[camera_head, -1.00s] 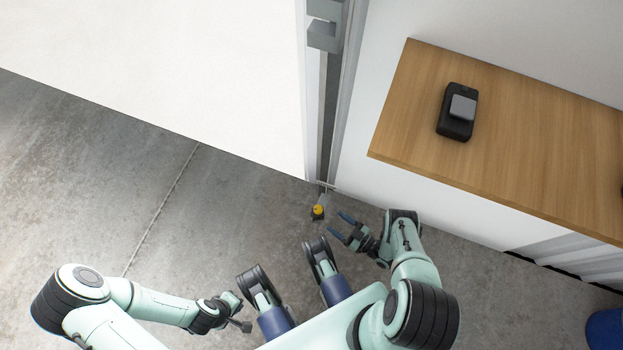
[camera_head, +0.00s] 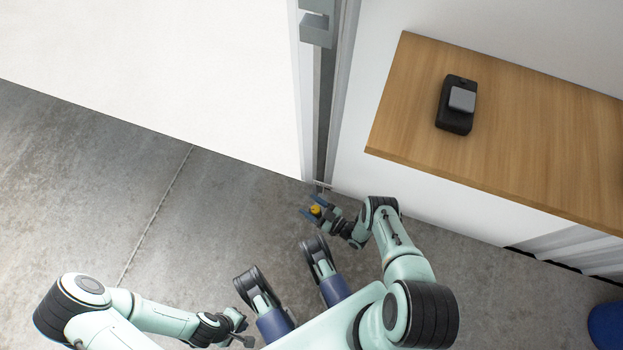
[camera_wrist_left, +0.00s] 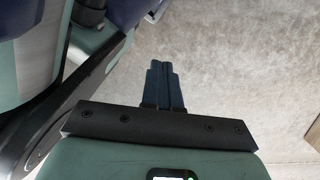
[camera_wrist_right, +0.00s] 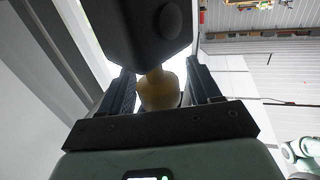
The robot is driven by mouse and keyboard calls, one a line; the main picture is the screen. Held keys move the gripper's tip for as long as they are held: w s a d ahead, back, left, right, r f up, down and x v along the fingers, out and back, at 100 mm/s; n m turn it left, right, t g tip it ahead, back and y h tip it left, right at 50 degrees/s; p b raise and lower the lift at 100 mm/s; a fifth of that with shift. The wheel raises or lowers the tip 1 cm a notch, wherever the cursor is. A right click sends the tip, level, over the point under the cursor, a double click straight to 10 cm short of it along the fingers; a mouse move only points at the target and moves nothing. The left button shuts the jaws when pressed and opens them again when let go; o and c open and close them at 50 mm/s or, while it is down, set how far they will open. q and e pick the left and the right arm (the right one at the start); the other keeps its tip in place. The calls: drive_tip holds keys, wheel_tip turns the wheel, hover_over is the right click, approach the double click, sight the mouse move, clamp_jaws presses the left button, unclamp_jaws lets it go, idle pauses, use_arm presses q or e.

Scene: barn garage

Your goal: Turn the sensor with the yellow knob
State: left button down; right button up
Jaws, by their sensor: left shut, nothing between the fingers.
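The yellow knob (camera_head: 315,210) is low at the foot of the door frame in the head view. It also shows in the right wrist view (camera_wrist_right: 160,92), below a dark body (camera_wrist_right: 135,28) that appears to be the sensor and fills the top. My right gripper (camera_head: 310,204) is open, with one blue finger on each side of the knob. In the right wrist view narrow gaps seem to remain between knob and fingers; contact is hard to tell. My left gripper (camera_head: 243,334) is shut and empty at the lower left, far from the knob; its closed fingers show in the left wrist view (camera_wrist_left: 163,86).
A large white panel (camera_head: 150,80) and a grey metal frame (camera_head: 328,120) stand just beyond the knob. A wooden-topped counter (camera_head: 540,130) with a black device (camera_head: 456,104) is at the right. A blue round object (camera_head: 606,325) is at the lower right. Concrete floor on the left is clear.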

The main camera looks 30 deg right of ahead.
drive_tip(key=c, duration=0.9)
drive_tip(key=shift+o, duration=0.2)
use_arm(q)
drive_tip(key=shift+w, duration=0.1)
use_arm(e)
drive_tip(key=shift+d+m+t+h+p, duration=0.15)
drive_tip(key=shift+m+t+h+p, duration=0.2)
drive_tip(key=shift+m+h, duration=0.8)
drive_tip(key=shift+d+m+t+h+p, duration=0.1)
drive_tip(key=shift+m+t+h+p, duration=0.4)
drive_tip(key=shift+h, duration=1.05)
use_arm(q)
drive_tip(key=shift+w+d+r+t, duration=0.1)
drive_tip(key=shift+w+r+t, duration=0.2)
drive_tip(key=shift+w, duration=0.45)
drive_tip(key=shift+w+d+r+t, duration=0.1)
drive_tip(key=shift+w+r+t, duration=0.1)
drive_tip(key=shift+w+r, duration=0.35)
use_arm(e)
drive_tip(key=shift+d+m+h, duration=0.2)
drive_tip(key=shift+m+h, duration=1.05)
drive_tip(key=shift+h, duration=0.45)
use_arm(q)
drive_tip(key=shift+w+f, duration=0.15)
drive_tip(key=shift+w, duration=0.05)
use_arm(e)
drive_tip(key=o, duration=1)
drive_tip(key=shift+c, duration=0.2)
